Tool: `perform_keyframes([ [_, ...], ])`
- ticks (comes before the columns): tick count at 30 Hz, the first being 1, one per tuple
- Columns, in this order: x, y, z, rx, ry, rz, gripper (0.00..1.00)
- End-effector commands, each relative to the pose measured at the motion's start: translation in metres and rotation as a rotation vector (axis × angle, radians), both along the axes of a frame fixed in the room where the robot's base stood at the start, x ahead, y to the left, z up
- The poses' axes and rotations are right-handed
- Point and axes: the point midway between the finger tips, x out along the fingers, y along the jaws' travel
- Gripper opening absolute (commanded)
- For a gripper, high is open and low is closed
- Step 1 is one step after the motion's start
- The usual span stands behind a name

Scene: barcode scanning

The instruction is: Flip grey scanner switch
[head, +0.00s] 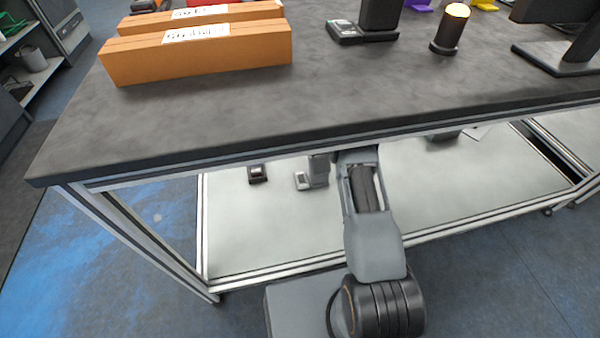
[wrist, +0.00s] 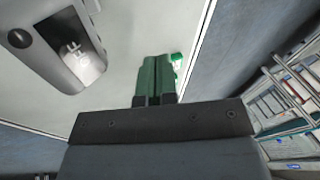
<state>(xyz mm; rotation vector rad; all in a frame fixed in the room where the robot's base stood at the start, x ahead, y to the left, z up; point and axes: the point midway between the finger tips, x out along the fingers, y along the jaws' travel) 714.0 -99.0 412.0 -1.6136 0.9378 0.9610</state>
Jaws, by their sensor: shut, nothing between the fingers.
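A grey scanner (head: 303,181) stands on the lower shelf under the table in the head view. In the wrist view a grey device with a dark panel (wrist: 62,45), which looks like this scanner, is at the upper left. A pale switch (wrist: 88,68) sits in the panel, with partly readable lettering that seems to end in "FF". My gripper (wrist: 154,62) has green fingers pressed together, empty, to the right of the device and apart from it in the picture. In the head view my arm reaches under the tabletop, and the edge hides my gripper.
A black scanner (head: 257,174) stands left of the grey one on the pale lower shelf (head: 270,235). The dark tabletop (head: 200,120) overhangs my arm. It carries orange boxes (head: 200,52), a black device (head: 362,33) and a lamp (head: 450,28). A small green item (wrist: 177,65) shows beside my fingers.

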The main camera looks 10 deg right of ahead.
Motion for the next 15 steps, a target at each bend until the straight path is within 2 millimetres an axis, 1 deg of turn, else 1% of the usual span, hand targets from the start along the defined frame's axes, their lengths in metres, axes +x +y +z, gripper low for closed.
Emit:
perform_keyframes([
  [1, -0.009, 0.034, 0.000, 0.002, 0.069, -0.018, 0.00],
  [3, -0.024, 0.065, -0.002, -0.013, 0.151, -0.065, 0.00],
  [6, -0.042, 0.097, -0.001, -0.051, 0.231, -0.126, 0.00],
  [10, -0.057, 0.120, 0.002, -0.096, 0.284, -0.185, 0.00],
  [13, -0.063, 0.126, -0.001, -0.116, 0.302, -0.212, 0.00],
  [15, -0.064, 0.126, -0.008, -0.122, 0.307, -0.220, 0.00],
])
